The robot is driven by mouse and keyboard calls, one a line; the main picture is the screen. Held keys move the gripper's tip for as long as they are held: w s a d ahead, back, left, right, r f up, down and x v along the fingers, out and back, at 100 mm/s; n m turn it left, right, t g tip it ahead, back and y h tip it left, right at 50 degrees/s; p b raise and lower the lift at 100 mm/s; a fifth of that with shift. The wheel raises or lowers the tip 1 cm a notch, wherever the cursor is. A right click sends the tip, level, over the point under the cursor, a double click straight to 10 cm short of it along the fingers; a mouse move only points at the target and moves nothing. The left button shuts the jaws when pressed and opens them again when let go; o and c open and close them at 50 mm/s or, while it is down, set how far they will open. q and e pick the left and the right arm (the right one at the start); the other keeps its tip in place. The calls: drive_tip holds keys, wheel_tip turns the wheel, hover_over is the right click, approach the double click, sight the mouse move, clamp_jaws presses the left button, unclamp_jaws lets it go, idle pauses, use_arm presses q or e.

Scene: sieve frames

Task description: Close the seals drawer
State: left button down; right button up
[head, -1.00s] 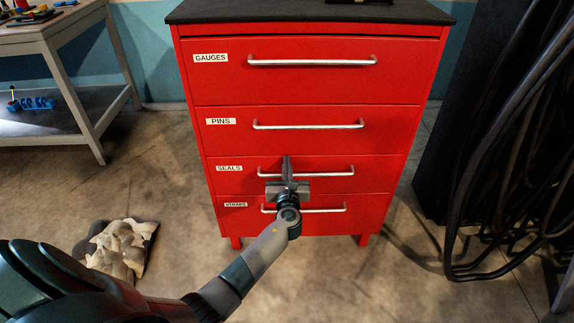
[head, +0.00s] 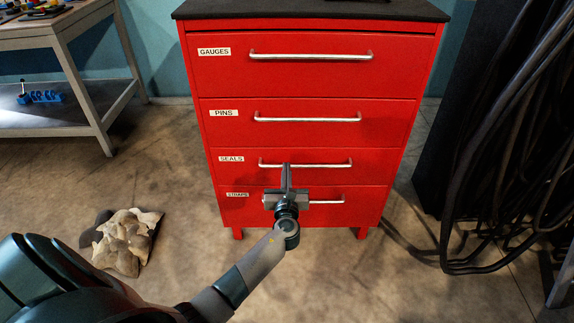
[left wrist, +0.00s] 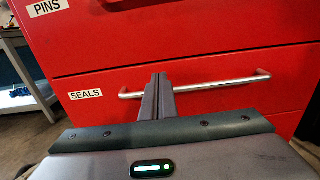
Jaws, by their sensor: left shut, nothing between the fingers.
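The seals drawer (head: 375,172) is the third drawer down in a red cabinet, with a white SEALS label and a silver bar handle (head: 330,164). Its front looks flush with the drawers around it. My left gripper (head: 286,167) is shut and empty, its fingertips in front of the handle, left of its middle. In the left wrist view the shut fingers (left wrist: 159,80) overlap the handle (left wrist: 220,84) and hide a short piece of it. I cannot tell whether they touch it. My right gripper is not in view.
The gauges drawer (head: 315,78), pins drawer (head: 380,125) and straps drawer (head: 370,205) look shut. A grey workbench (head: 88,25) stands at the left, a crumpled cloth-like heap (head: 125,240) lies on the floor, and dark cables (head: 480,190) hang at the right.

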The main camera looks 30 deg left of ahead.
use_arm(q)
drive_tip(key=v, duration=0.6)
drive_tip(key=shift+s+d, duration=0.2)
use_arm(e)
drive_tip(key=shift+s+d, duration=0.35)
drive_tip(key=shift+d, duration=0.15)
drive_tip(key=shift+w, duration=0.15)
